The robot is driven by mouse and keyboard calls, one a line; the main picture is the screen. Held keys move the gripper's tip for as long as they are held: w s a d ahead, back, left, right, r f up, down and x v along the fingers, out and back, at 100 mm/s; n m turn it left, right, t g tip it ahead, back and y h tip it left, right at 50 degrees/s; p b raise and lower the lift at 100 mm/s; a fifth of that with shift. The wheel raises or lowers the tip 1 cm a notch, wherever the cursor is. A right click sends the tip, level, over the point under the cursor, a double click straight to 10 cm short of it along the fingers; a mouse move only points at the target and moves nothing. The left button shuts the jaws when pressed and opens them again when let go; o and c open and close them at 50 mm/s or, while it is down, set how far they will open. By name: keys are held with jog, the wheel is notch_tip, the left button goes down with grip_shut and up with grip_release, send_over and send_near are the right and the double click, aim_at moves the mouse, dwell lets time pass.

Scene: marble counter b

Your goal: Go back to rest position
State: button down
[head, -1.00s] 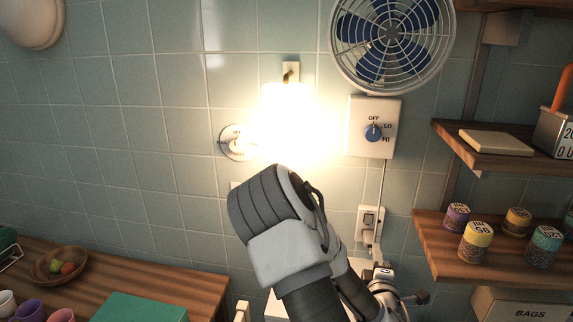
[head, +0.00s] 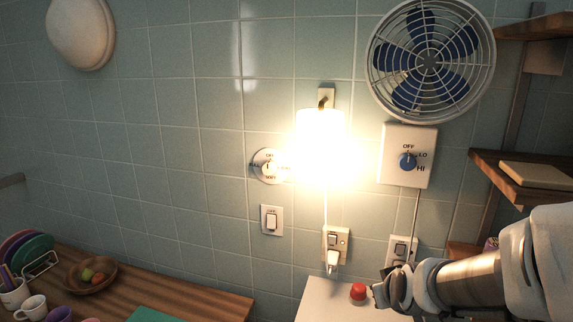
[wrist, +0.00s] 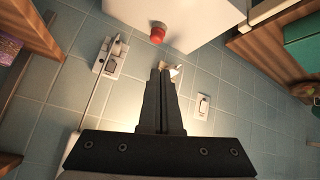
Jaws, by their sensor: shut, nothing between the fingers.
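My gripper (wrist: 161,78) shows in the wrist view with its two dark fingers together and nothing between them. In the head view my arm reaches in from the lower right, and the gripper's fingers cannot be made out there.
A glowing lamp (head: 322,145) hangs on the wall. A fan (head: 430,58) and its blue-knobbed switch box (head: 407,156) are to its right. A round dial (head: 269,167), a light switch (head: 271,220) and sockets (head: 336,245) are nearby. A fruit bowl (head: 90,277) stands on the left wooden counter.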

jog(key=s+a+r+m+g, duration=0.1)
jog(key=s+r, duration=0.3)
jog(key=s, duration=0.5)
jog(key=s+a+r+g, duration=0.2)
jog(key=s+a+r, duration=0.2)
jog(key=s, duration=0.5)
jog(key=shift+s+r+m+y, duration=0.15)
jog(key=shift+r+m+y, duration=0.2)
jog(key=shift+m+y, duration=0.05)
